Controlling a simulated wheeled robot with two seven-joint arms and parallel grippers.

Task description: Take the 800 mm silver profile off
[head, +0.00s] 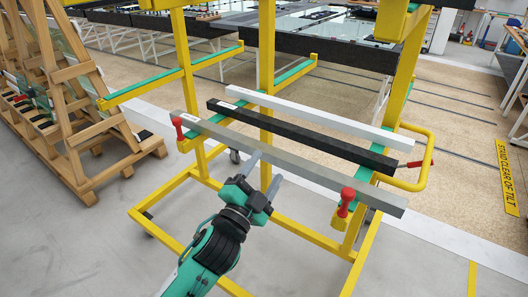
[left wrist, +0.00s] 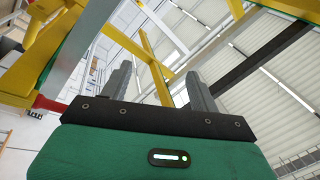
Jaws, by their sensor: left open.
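The silver profile (head: 320,176) lies across the front of the yellow rack, the nearest of three profiles. Its left end is by a red knob (head: 178,127) and its right part by another red knob (head: 346,202). My left gripper (head: 267,166) is open, just in front of and below the silver profile near its middle. The head view does not clearly show whether the fingers touch it. In the left wrist view the two fingers (left wrist: 159,80) stand apart with nothing clearly between them. My right gripper is not in view.
A black profile (head: 295,133) and a white profile (head: 300,113) lie behind the silver one on green-padded arms. The yellow rack (head: 290,228) has a handle (head: 424,160) at right. A wooden stand (head: 75,105) is at left. Grey floor is clear at front left.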

